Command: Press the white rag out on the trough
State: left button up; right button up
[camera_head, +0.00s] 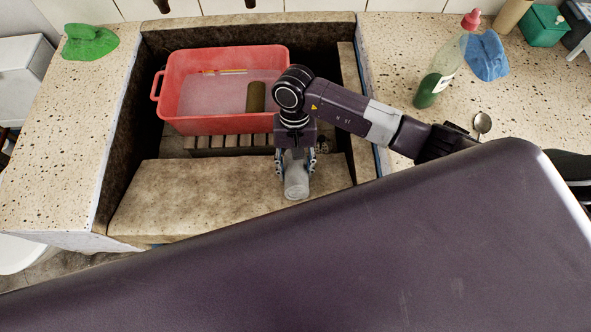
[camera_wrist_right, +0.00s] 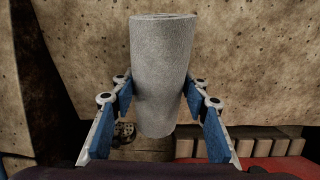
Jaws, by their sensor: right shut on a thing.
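A white-grey rag (camera_head: 296,184), rolled into a cylinder, is held by my right gripper (camera_head: 294,172) over the near stone ledge of the trough (camera_head: 200,198). In the right wrist view the rag (camera_wrist_right: 161,70) stands out between the two blue-padded fingers of the right gripper (camera_wrist_right: 160,104), which are shut on it. Whether the rag touches the stone is not clear. My left gripper is not in view.
A red basin (camera_head: 225,124) with cloudy water stands in the trough on wooden slats (camera_head: 228,141). A green cloth (camera_head: 88,45) is at left. A bottle (camera_head: 436,80), blue cloth (camera_head: 486,55) and spoon (camera_head: 482,123) are at right.

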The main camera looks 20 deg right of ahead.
jog(key=shift+s+f, duration=0.2)
jog(key=shift+s, duration=0.1)
jog(key=shift+w+p+v, duration=0.2)
jog(key=shift+w+v, duration=0.05)
jog(key=shift+v, duration=0.95)
jog(key=shift+w+p+v, duration=0.25)
jog(key=shift+v, duration=1)
jog(key=shift+w+p+v, duration=0.2)
jog(key=shift+v, duration=1)
jog(key=shift+d+f, duration=0.15)
